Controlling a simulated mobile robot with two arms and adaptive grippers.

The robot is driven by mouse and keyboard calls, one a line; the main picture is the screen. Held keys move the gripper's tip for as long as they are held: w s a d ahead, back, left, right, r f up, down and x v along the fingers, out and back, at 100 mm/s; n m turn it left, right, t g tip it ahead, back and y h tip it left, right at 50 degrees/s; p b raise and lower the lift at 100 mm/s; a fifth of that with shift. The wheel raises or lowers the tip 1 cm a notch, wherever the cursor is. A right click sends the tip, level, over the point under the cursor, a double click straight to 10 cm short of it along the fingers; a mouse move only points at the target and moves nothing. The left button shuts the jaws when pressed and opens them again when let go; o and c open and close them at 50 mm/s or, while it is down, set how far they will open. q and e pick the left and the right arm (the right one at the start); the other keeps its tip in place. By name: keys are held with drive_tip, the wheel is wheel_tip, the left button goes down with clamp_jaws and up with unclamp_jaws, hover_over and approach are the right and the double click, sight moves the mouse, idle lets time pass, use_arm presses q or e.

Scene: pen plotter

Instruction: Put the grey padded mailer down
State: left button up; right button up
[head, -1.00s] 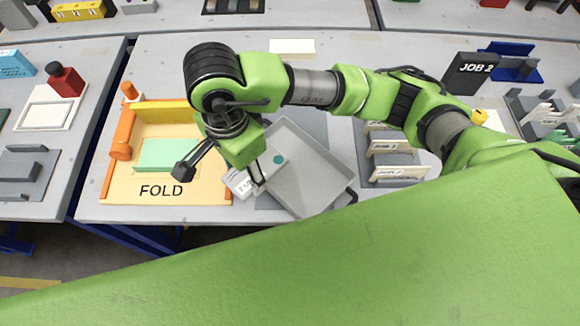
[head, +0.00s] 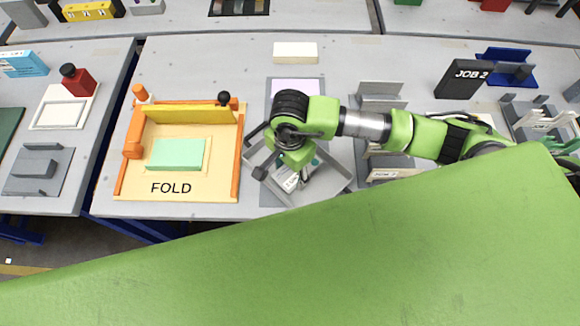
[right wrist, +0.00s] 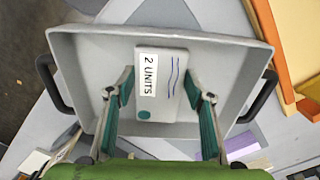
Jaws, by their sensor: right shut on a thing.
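The grey padded mailer (right wrist: 162,85) has a white "2 UNITS" label, blue lines and a teal dot; it also shows in the head view (head: 290,181). My right gripper (right wrist: 158,80) is shut on it, one finger along each long side. The mailer is over the inside of the grey tray (right wrist: 85,50), within its walls in the right wrist view. I cannot tell if it touches the tray's floor. In the head view the tray (head: 333,185) is partly hidden by my right arm. My left gripper is not in view.
The tray has a black handle (right wrist: 53,84) at each side. Left of it stands the orange-edged FOLD station (head: 215,188) with a mint block (head: 176,154). A grey rack (head: 392,165) with cards is close on the right. A lilac sheet (head: 297,86) lies behind the tray.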

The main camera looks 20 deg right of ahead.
sight(290, 175)
drive_tip(key=shift+f+b, duration=0.25)
drive_tip(key=shift+b, duration=0.05)
drive_tip(key=o, duration=1)
drive_tip(key=shift+r, duration=0.1)
drive_tip(key=shift+r, duration=0.1)
drive_tip(key=shift+r+p, duration=0.2)
drive_tip(key=shift+p, duration=0.2)
drive_tip(key=shift+w+a+r+b, duration=0.1)
drive_tip(key=shift+r+b, duration=0.2)
drive_tip(key=shift+b, duration=0.05)
wheel_tip(290, 175, up, 11)
drive_tip(key=b, duration=0.2)
drive_tip(key=shift+r+b, duration=0.1)
drive_tip(key=shift+b, duration=0.2)
